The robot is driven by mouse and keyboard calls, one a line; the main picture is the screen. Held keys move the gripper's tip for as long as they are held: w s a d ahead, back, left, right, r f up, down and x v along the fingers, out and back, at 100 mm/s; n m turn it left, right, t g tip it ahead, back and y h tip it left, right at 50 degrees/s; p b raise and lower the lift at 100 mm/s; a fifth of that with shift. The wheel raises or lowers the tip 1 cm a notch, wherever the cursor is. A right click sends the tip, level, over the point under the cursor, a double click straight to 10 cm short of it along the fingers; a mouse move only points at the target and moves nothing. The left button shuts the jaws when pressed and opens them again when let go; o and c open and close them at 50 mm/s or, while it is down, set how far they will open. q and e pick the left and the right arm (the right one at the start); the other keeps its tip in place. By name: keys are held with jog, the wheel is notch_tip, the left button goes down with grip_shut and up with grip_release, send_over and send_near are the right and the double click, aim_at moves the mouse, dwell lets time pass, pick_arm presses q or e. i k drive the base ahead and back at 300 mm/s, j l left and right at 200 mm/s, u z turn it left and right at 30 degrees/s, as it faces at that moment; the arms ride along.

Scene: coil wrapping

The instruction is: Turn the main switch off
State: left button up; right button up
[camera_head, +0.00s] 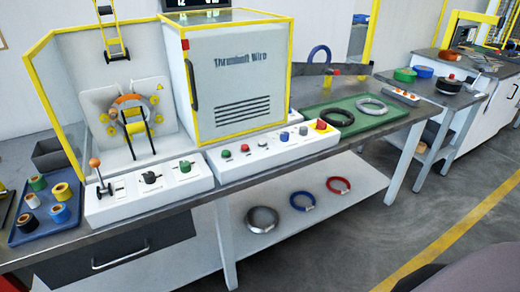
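Two white control boxes run along the front of the workbench. The left box (150,190) has a lever with an orange ball (95,163), a black rotary knob (150,178) and a green knob (185,166). The right box (272,150) has red, green and dark buttons and, at its right end, a red knob on a yellow plate (320,126). No legible label shows which control is the main switch, and knob positions are too small to read. Neither of my grippers is in view.
A yellow-framed machine cabinet (240,85) and a coil-winding fixture (130,115) stand behind the boxes. A blue tray (45,235) of spools is left; a green mat (345,105) with coils is right. A dark rounded shape (460,272) fills the bottom right corner.

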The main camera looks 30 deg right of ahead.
aim_at(321, 125)
jog(key=z, duration=1.35)
